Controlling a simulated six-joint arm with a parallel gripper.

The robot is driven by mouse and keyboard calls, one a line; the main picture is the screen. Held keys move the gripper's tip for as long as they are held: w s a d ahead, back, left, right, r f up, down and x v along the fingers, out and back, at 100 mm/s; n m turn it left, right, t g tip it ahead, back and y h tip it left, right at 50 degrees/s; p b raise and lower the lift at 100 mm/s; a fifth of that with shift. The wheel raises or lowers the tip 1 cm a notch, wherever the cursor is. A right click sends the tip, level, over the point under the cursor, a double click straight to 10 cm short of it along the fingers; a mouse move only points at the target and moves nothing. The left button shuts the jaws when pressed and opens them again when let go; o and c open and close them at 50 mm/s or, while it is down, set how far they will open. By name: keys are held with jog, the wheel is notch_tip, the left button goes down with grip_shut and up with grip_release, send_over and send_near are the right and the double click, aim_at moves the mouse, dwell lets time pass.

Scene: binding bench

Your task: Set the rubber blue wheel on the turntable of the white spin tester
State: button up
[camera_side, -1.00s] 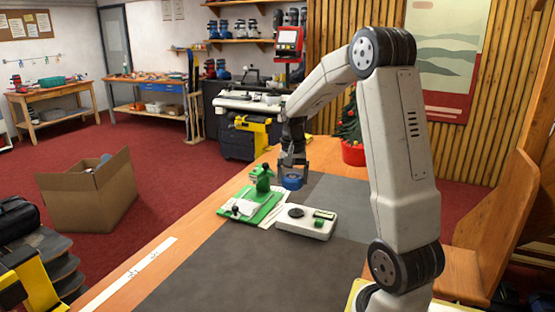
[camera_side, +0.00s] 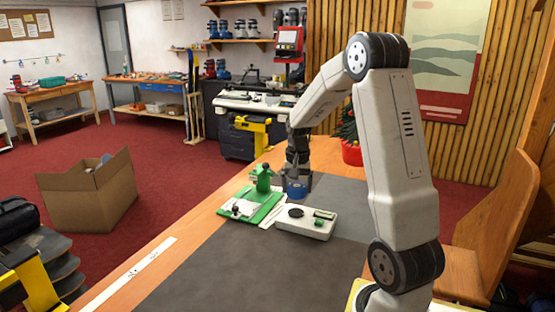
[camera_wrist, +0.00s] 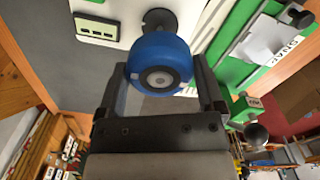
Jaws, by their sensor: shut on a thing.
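The blue wheel (camera_side: 296,190) is in my gripper (camera_side: 297,180), just behind the white spin tester (camera_side: 303,226) in the side view. In the wrist view the wheel (camera_wrist: 160,62) sits between the two fingers of my gripper (camera_wrist: 163,85), which is shut on it. The spin tester (camera_wrist: 95,12) shows at the top of the wrist view. Its dark round turntable (camera_side: 295,211) is empty on the tester's left part; in the wrist view the turntable (camera_wrist: 158,20) is partly hidden behind the wheel. The wheel is apart from the turntable.
A green device (camera_side: 252,207) with a white plate and a knobbed post stands left of the tester, with paper sheets beside it. A grey mat (camera_side: 260,265) covers the bench and is clear in front. A potted tree (camera_side: 352,150) stands behind.

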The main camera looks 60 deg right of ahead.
aim_at(296, 208)
jog(key=shift+f, duration=1.6)
jog(key=shift+f, duration=1.05)
dwell(0.7)
jog(key=o, duration=1.1)
jog(key=shift+c, duration=0.2)
jog(key=shift+r, duration=0.15)
jog(key=shift+r, duration=3.65)
jog(key=shift+r, duration=0.1)
jog(key=shift+r, duration=1.9)
